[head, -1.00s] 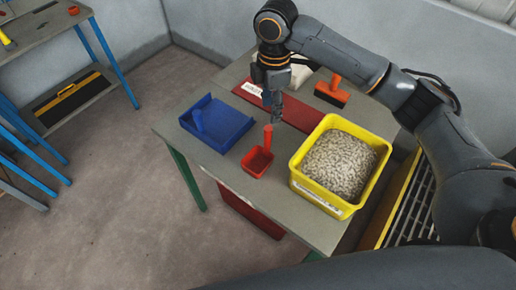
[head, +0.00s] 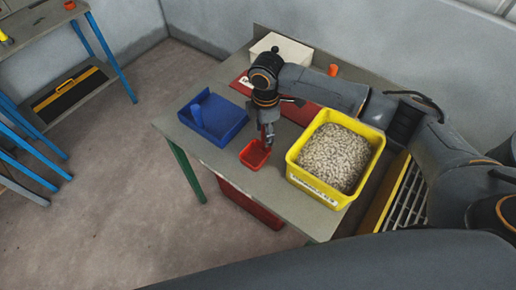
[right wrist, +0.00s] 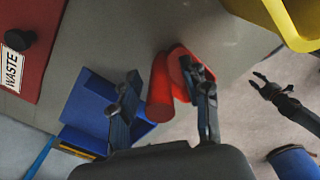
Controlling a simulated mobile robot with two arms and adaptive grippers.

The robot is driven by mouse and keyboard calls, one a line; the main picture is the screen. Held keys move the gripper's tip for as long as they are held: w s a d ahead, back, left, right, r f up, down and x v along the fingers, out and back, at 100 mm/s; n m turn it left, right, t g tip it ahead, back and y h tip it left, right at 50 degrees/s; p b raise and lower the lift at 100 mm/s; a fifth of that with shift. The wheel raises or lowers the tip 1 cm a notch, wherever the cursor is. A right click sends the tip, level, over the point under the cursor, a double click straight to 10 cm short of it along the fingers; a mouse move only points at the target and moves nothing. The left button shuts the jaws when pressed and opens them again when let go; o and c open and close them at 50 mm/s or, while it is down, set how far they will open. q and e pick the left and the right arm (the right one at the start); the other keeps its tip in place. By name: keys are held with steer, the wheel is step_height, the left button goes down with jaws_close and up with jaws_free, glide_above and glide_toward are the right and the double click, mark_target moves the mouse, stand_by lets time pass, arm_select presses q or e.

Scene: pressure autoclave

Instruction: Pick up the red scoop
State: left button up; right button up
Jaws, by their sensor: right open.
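The red scoop (head: 254,156) lies on the grey table, between the blue pan and the yellow bin, its square pan toward the table's front edge. My right gripper (head: 268,141) points down over its handle end and hides the handle in the head view. In the right wrist view, the scoop's round red handle (right wrist: 160,92) shows between the two spread fingers of the right gripper (right wrist: 161,75), nearer the right finger. I cannot tell whether it touches. A dark gripper (right wrist: 266,88), apparently my left, shows small at the right of the wrist view; its jaw state is unclear.
A yellow bin (head: 295,172) of pale pellets stands close to the scoop's right. A blue pan (head: 230,120) with an upright handle lies left. A red waste board (head: 238,84), a white box (head: 285,50) and an orange-red handle (head: 333,70) are behind. The table's front edge is near.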

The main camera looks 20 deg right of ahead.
jaws_close()
steer(key=shift+r, duration=0.1)
